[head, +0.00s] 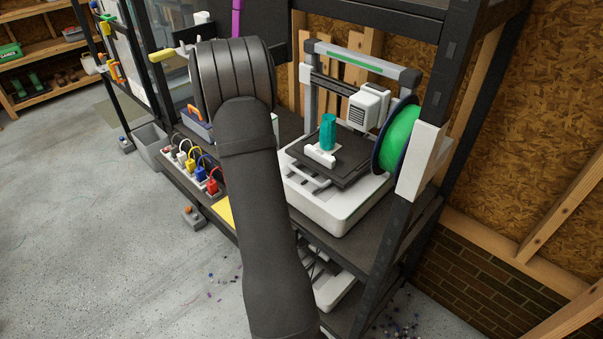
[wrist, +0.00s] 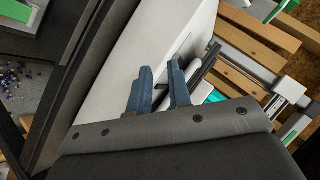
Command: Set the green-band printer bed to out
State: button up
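The printer with a green band (head: 347,58) on its top bar stands on the shelf in the head view. Its dark bed (head: 345,172) lies over the white base (head: 335,208), with pale rails (head: 302,172) showing at its left. A teal upright part (head: 328,130) and a white piece (head: 320,156) are on the bed. My gripper (wrist: 160,84) is open in the wrist view, its blue-grey fingers parted with nothing visible between them. It points at the white printer body (wrist: 148,55); contact cannot be told. In the head view my gripper is hidden behind my arm.
A green filament spool (head: 400,138) hangs at the printer's right, near the black shelf post (head: 440,80). Several coloured plugs (head: 190,160) stand along the shelf edge left of my arm. Another white machine (head: 330,285) sits on the lower shelf. The floor at left is mostly clear.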

jog(key=s+a+r+m+t+h, duration=0.1)
jog(key=a+r+m+h, duration=0.15)
jog(key=m, duration=0.35)
jog(key=m+h, duration=0.5)
jog(key=m, duration=0.2)
send_near(300, 174)
jog(key=shift+g, duration=0.3)
jog(key=x, duration=1)
jog(key=shift+w+d+r, duration=0.1)
jog(key=shift+w+d, duration=0.1)
jog(key=shift+w, duration=0.15)
grip_shut()
